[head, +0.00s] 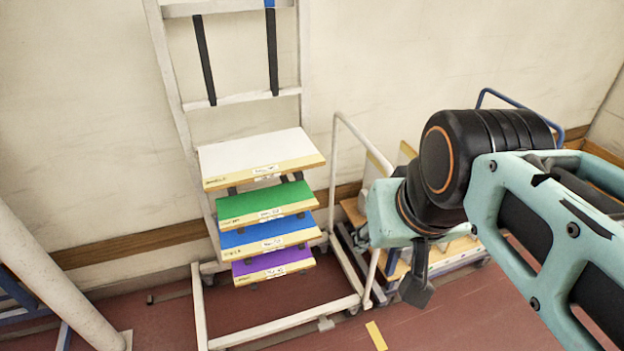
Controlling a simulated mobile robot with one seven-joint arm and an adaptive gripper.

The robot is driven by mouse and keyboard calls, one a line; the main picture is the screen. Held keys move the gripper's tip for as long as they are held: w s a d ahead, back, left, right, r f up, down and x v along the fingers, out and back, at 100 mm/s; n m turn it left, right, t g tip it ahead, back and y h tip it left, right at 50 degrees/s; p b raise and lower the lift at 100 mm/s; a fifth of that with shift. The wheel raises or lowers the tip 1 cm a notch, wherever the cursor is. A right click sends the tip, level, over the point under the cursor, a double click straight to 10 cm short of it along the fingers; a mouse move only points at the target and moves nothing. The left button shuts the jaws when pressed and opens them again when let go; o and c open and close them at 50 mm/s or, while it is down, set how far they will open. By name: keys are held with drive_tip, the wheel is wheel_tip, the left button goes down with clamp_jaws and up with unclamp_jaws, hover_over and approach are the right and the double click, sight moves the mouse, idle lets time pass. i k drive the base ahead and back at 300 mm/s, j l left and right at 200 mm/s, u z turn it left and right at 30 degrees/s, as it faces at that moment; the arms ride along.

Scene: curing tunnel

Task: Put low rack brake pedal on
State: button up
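My gripper (416,288) hangs at the right of the rack, pointing down, above the floor. Only a dark finger shows clearly, so its opening cannot be told. It appears to touch nothing.
Behind my arm stands another trolley with wooden boards (354,211) and a blue handle (515,103). A thick pale post (45,275) rises at the left. The reddish floor (165,322) is clear in front; a yellow strip (376,336) marks it.

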sight(325, 325)
drive_tip(key=j+z, duration=0.35)
drive_tip(key=j, duration=0.2)
drive_tip(key=j+z, duration=0.3)
drive_tip(key=j, duration=0.25)
drive_tip(key=j+z, duration=0.35)
drive_tip(key=j, duration=0.15)
